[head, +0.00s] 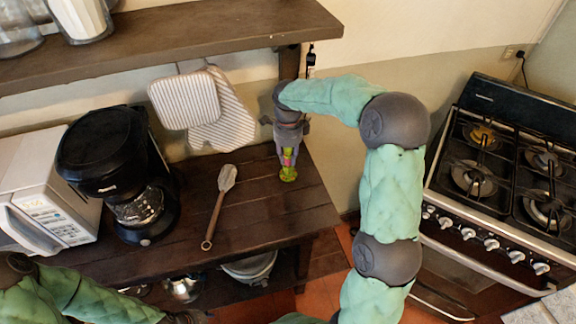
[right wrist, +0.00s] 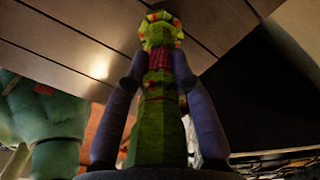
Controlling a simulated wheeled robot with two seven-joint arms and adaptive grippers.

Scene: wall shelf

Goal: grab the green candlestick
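The green candlestick (head: 289,172) is upright at the right end of the dark wooden table, its green foot at or just above the tabletop. In the right wrist view the candlestick (right wrist: 158,95) runs between my fingers, green with a red band and a wide yellow-green end. My right gripper (head: 288,152) points down over it and hides its upper part. In the right wrist view both fingertips of the right gripper (right wrist: 156,70) press against its sides near the red band. Of my left arm only links show at the lower left; its gripper is out of view.
A black coffee maker (head: 115,170) and white microwave (head: 50,195) stand farther left. Oven mitts (head: 205,105) hang under a wall shelf (head: 170,35). A stove (head: 510,180) stands at the right.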

